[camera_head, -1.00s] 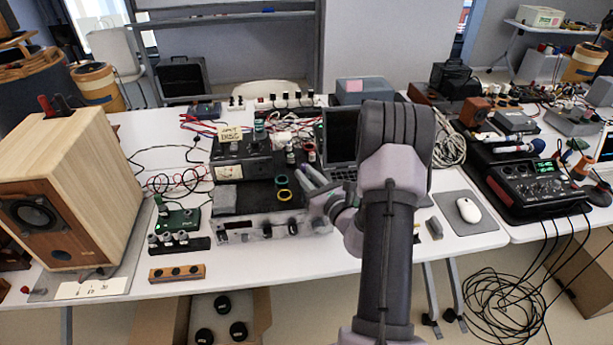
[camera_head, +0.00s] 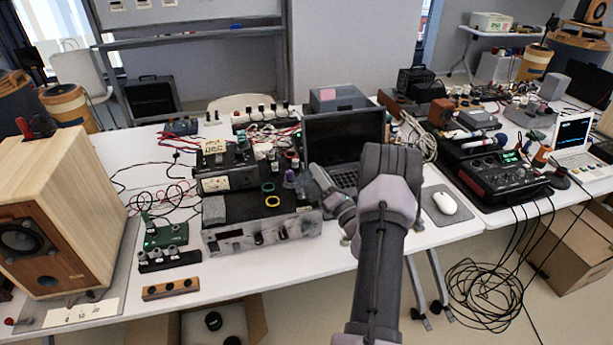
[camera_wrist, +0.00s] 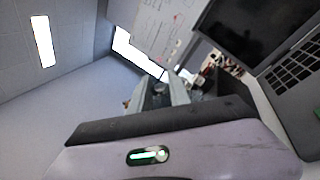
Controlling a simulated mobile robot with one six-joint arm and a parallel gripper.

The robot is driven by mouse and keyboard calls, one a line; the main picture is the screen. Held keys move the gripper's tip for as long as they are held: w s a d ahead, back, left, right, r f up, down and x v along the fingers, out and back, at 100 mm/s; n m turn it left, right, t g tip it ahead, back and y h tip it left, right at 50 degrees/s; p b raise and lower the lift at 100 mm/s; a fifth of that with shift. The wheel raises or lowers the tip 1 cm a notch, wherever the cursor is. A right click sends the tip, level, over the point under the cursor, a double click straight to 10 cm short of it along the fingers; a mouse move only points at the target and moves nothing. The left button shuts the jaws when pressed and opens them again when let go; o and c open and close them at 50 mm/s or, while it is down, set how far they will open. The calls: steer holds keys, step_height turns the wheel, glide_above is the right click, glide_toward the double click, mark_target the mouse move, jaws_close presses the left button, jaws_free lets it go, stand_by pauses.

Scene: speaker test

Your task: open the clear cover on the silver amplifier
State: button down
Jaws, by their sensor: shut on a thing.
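The silver amplifier (camera_head: 236,240) stands at the front edge of the table in the head view, its knobbed front facing me. My gripper (camera_head: 318,172) is just past the amplifier's right end, tilted upward in front of the laptop. In the wrist view my gripper's fingers (camera_wrist: 165,92) are close together around something small and greyish. This seems to be part of the clear cover, but its outline is too faint to make out, so I cannot tell its angle. My forearm stands to the right of the amplifier.
The open laptop (camera_head: 343,135) is behind my gripper and a white mouse (camera_head: 445,203) lies right. A wooden speaker (camera_head: 85,200) stands left; a small switch box (camera_head: 170,260) is left of the amplifier.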

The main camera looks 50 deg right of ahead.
steer(key=s+d+f+m+g+h, duration=0.1)
steer(key=s+d+f+m+h, duration=0.2)
steer(key=m, duration=0.8)
steer(key=shift+d+f+h+p, duration=0.4)
steer(key=shift+d+h, duration=0.4)
steer(key=shift+h, duration=0.6)
